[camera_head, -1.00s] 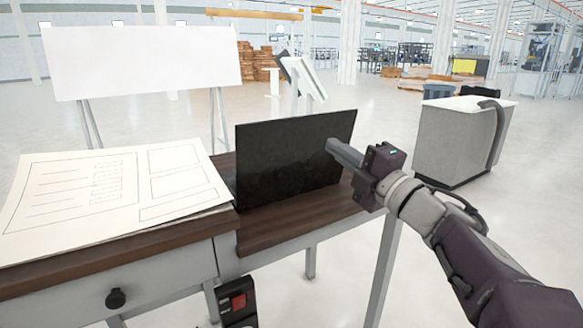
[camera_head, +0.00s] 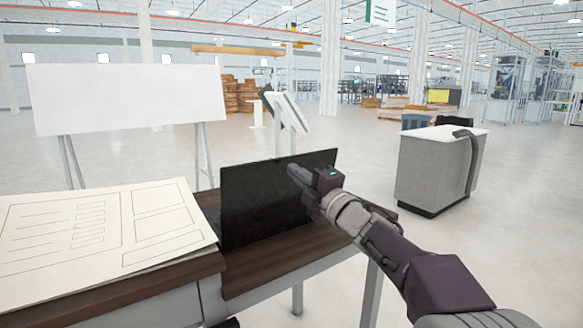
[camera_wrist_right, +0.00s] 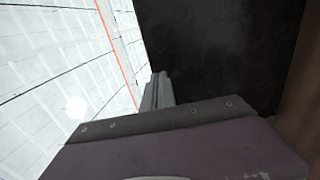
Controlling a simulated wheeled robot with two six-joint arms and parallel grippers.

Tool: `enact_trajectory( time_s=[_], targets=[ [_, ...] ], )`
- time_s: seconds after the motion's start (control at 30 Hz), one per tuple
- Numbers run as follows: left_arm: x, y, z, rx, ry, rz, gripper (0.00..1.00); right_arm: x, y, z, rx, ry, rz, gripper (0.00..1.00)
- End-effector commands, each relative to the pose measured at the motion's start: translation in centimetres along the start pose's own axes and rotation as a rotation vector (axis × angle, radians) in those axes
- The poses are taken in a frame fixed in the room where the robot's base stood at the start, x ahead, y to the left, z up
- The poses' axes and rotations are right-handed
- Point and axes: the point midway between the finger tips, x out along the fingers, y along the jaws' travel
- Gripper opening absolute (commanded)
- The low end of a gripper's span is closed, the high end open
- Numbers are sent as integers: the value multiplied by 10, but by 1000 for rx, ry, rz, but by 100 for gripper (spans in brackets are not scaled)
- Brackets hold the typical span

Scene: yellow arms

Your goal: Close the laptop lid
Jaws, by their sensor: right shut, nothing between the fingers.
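The laptop's black lid (camera_head: 262,203) stands upright on the brown desk in the head view, its broad dark face toward me. Its base is not visible to me. My right gripper (camera_head: 294,172) is shut and empty, in front of the upper right part of the lid. In the right wrist view the shut fingers (camera_wrist_right: 157,92) reach up to the edge of the dark lid (camera_wrist_right: 215,50). I cannot tell whether they touch it. My left gripper is not in view.
A large paper sheet with drawn boxes (camera_head: 95,235) covers the left of the brown desk (camera_head: 280,265). A whiteboard (camera_head: 125,97) stands behind. A grey cabinet (camera_head: 432,175) stands to the right, with open floor around it.

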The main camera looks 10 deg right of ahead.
Motion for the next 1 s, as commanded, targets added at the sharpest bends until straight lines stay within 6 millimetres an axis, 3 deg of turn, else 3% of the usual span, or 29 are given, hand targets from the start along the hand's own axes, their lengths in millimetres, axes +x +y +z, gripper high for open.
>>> enact_trajectory(
  time_s=[0.2, 0.67, 0.87, 1.0],
  targets=[
    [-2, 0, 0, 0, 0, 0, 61, 21, 0, 0, 1, 0, 0, 0],
    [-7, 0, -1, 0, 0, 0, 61, 25, 2, 0, 1, -1, -5, 0],
    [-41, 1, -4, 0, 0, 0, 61, 38, 13, 0, 2, 0, -56, 0],
    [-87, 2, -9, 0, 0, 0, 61, 56, 21, 0, 3, 0, -132, 0]
  ],
)
